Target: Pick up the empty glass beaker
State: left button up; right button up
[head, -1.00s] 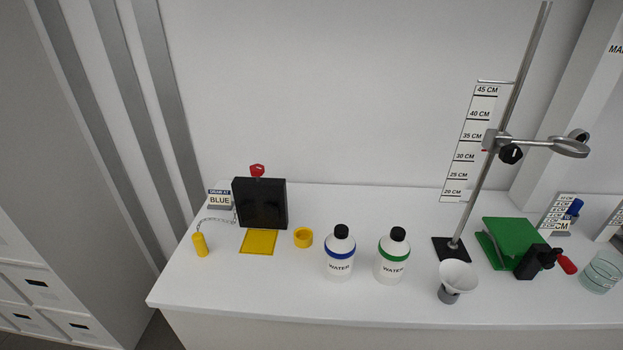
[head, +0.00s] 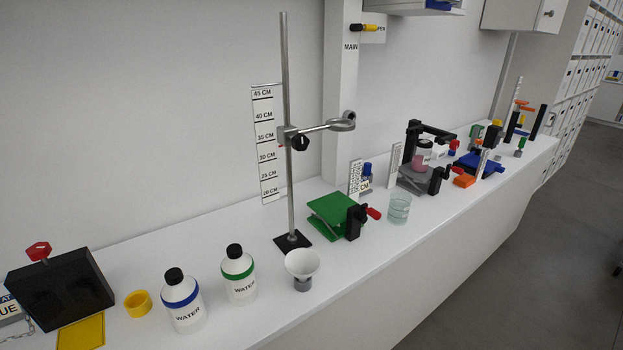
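A clear glass beaker (head: 399,209) stands upright on the white bench, right of the green lab jack (head: 334,213) and close to the bench's front edge. It looks pale greenish and see-through, and I see no contents in it. Another vessel, a jar with pink contents (head: 421,161), stands on a grey jack (head: 416,181) further back along the bench. Neither of my grippers shows in the head view.
A metal stand (head: 288,140) with a ring clamp rises left of the green jack. A white funnel (head: 302,264) and two water bottles (head: 183,300) (head: 239,274) stand nearer on the bench. Grey floor (head: 500,250) lies open to the right.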

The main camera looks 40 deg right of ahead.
aim_at(399, 209)
jog(key=z, duration=1.75)
